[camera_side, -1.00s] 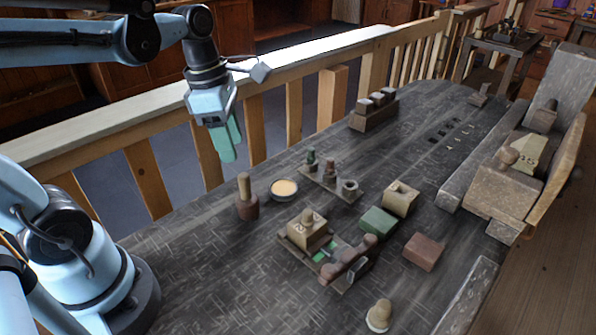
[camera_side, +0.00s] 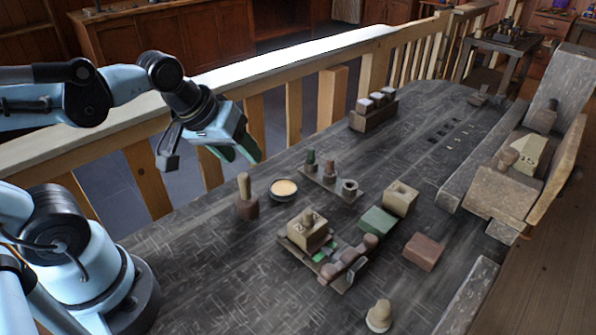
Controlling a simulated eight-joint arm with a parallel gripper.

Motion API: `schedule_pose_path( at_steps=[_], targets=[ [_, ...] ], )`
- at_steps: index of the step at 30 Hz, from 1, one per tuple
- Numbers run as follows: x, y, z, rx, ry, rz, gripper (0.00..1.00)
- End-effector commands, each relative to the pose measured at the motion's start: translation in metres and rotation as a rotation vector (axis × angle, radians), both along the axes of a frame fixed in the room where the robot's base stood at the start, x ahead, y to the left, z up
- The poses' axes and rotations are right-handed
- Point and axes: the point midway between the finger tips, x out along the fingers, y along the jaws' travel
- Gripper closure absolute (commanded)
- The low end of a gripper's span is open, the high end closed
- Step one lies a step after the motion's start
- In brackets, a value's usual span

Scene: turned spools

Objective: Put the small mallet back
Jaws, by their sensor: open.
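What looks like the small mallet (camera_side: 248,209) stands upright on the dark table, its brown head down and its pale wooden handle up. It is left of the shallow bowl and touches nothing. My gripper (camera_side: 243,157), with green fingers, is open and empty. It hangs in the air by the railing, above and behind the mallet in the picture. I cannot tell which place on the table belongs to the mallet.
A bowl with pale contents (camera_side: 283,189) is close right of the mallet. Further right are a small tray of spools (camera_side: 348,197), a green block (camera_side: 379,221), a red-brown block (camera_side: 424,251) and a knobbed piece (camera_side: 379,316). The table's near left is clear.

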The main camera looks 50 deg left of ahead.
Motion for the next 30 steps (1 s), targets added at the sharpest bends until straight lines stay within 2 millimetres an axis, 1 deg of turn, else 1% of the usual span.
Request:
schedule_pose_path(
  at_steps=[1, 3, 6, 9, 30],
  targets=[
    [-0.0008, -0.002, -0.002, 0.057, -0.025, -0.095, 0.5],
    [-0.0005, -0.0036, -0.0035, 0.13, -0.054, -0.209, 0.5],
    [0.0, -0.0052, -0.0046, 0.206, -0.085, -0.322, 0.5],
    [0.0002, -0.0062, -0.0051, 0.248, -0.099, -0.383, 0.5],
    [0.0005, -0.0061, -0.005, 0.259, -0.102, -0.398, 0.5]
  ],
)
